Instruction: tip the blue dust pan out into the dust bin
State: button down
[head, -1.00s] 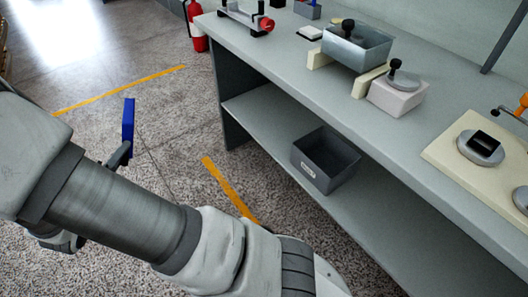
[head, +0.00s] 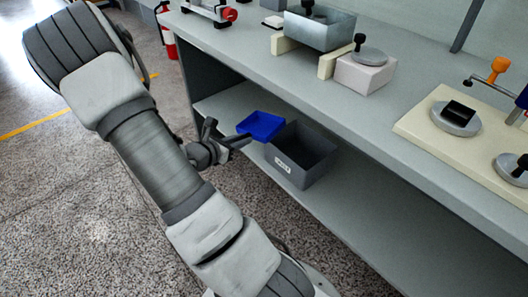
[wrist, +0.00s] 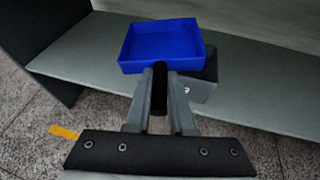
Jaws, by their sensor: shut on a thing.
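The blue dust pan (head: 261,126) is a shallow square tray, held roughly level just left of the dust bin in the head view. It also shows in the wrist view (wrist: 162,44), with its inside facing up; I cannot make out any dust in it. My gripper (head: 238,142) is shut on the pan's dark handle, which lies between the fingers in the wrist view (wrist: 159,80). The dust bin (head: 292,168) is a dark grey open box with a white label, on the lower shelf. In the wrist view the pan and a finger partly hide the bin (wrist: 204,90).
The lower shelf (head: 350,215) is bare right of the bin. The bench top (head: 250,52) overhangs it, with a dark end panel (head: 197,75) at left. A metal tray (head: 322,30), a white block (head: 364,75) and a spindle board (head: 440,125) stand on top.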

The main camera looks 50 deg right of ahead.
jog(key=s+d+f+m+g, duration=0.2)
jog(key=s+d+f+m, duration=0.1)
jog(key=s+d+m, duration=0.15)
jog(key=w+a+p, duration=0.2)
jog(key=w+a, duration=0.1)
jog(key=a, duration=1.4)
jog(key=shift+w+a+r+n, duration=0.15)
jog(key=shift+a+r+n, duration=0.05)
jog(key=shift+a+n, duration=0.2)
jog(key=w+a+r+n+t+y, duration=0.1)
jog(key=w+a+r+n+t, duration=0.3)
jog(key=w+t, duration=0.15)
jog(key=w+a+r+n+t+y, duration=0.1)
jog(key=w+a+r+n+t, duration=0.3)
jog(key=w, duration=0.3)
jog(key=w+a+r+n+t+y, duration=0.2)
jog(key=a+r+n+t+y, duration=0.15)
jog(key=a, duration=0.25)
jog(key=w+a+r+n+t+y, duration=0.2)
jog(key=w+a+r+n+y, duration=0.15)
jog(key=a+r+n, duration=0.2)
notch_tip(320, 180, up, 24)
jog(key=p, duration=2.5)
jog(key=shift+s+m+y+p, duration=0.3)
jog(key=shift+s+m+p, duration=0.05)
jog(key=shift+s, duration=0.05)
